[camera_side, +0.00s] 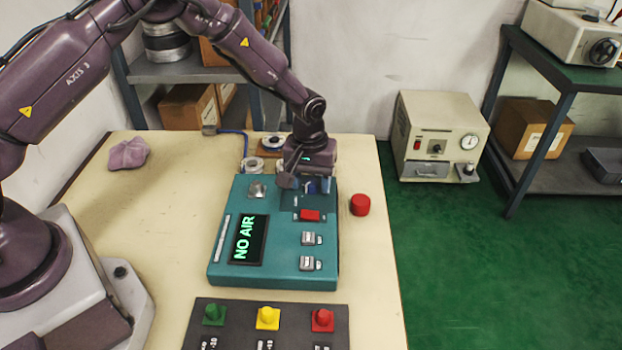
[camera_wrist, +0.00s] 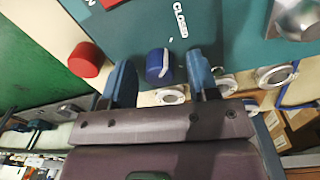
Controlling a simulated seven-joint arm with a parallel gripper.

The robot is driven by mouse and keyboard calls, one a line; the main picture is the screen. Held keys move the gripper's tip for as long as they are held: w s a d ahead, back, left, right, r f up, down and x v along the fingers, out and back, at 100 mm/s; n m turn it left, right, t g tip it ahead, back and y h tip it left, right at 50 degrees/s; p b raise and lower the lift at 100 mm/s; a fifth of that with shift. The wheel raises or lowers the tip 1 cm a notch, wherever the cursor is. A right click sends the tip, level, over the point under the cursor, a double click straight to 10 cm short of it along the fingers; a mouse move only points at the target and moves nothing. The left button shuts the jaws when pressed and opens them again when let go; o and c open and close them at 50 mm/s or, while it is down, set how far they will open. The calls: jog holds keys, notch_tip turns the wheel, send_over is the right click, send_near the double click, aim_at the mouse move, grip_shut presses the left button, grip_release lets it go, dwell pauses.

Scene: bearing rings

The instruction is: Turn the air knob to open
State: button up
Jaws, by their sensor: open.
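The air knob is a small blue cylinder with a white mark (camera_wrist: 159,66), on the teal panel (camera_side: 225,262). A "CLOSED" label is printed on the panel beside it in the wrist view. My gripper (camera_wrist: 160,62) is open, with one blue finger on each side of the knob. A gap shows on both sides, so the fingers look clear of it. In the side view my gripper (camera_side: 308,183) is low over the panel's back right and largely hides the knob. The panel's display (camera_side: 248,240) reads "NO AIR".
A red cylinder (camera_side: 360,204) stands right of the panel. The panel also carries a silver dome (camera_side: 257,189), a red button (camera_side: 310,215) and two silver switches. Rings (camera_side: 253,164) lie behind it. A dark strip (camera_side: 285,338) with green, yellow and red knobs lies in front.

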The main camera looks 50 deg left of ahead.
jog(key=c, duration=0.9)
jog(key=shift+m, duration=0.4)
jog(key=m, duration=0.3)
jog(key=shift+m, duration=0.3)
jog(key=m, duration=0.4)
jog(key=shift+m, duration=0.3)
jog(key=m, duration=0.4)
jog(key=shift+m+g, duration=0.3)
jog(key=shift+m, duration=2.2)
